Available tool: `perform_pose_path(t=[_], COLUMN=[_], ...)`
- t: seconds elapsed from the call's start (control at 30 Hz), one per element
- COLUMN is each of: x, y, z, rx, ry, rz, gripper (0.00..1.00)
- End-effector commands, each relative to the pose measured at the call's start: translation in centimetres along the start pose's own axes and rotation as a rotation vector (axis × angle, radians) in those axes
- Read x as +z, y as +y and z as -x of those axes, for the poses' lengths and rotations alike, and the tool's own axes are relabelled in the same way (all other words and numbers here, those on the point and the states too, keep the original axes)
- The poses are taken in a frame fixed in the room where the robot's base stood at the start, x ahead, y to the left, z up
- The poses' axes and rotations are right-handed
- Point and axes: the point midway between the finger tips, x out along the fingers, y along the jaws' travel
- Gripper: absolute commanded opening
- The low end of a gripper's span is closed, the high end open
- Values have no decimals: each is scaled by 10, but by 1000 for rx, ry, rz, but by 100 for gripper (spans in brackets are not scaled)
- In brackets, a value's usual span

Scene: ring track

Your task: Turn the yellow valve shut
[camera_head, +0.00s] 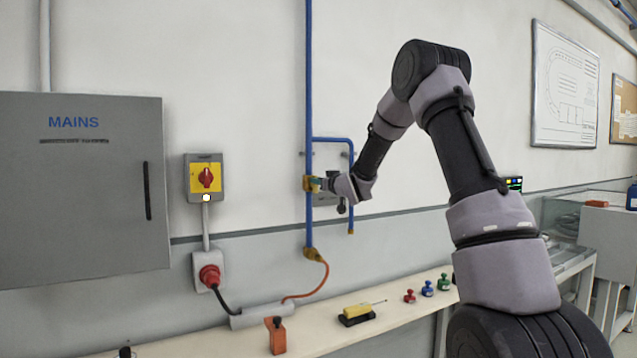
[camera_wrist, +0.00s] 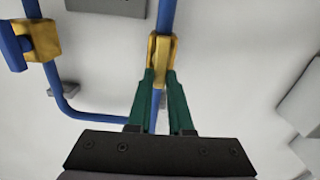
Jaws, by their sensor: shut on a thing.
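The yellow valve (camera_head: 308,183) sits on the vertical blue pipe (camera_head: 309,80) on the wall. In the wrist view the yellow valve (camera_wrist: 161,47) is at upper centre, with its narrow yellow part between my green fingertips. That part looks roughly in line with the pipe. My gripper (camera_head: 320,184) reaches the valve from the right and is shut on it; it also shows in the wrist view (camera_wrist: 161,74). My fingers and wrist hide part of the valve.
A blue branch pipe (camera_head: 350,165) runs close by; in the wrist view it carries another yellow fitting (camera_wrist: 42,40) with a blue part. A grey MAINS cabinet (camera_head: 90,200) and a red switch (camera_head: 206,178) are left. Below, a bench (camera_head: 395,312) holds several small items.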

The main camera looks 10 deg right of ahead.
Motion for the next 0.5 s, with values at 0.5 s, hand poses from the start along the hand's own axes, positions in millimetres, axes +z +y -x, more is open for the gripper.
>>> perform_pose_path(t=[0.5], x=[1], y=[-7], z=[0], rx=[-2], ry=[2], rz=[391], gripper=[0])
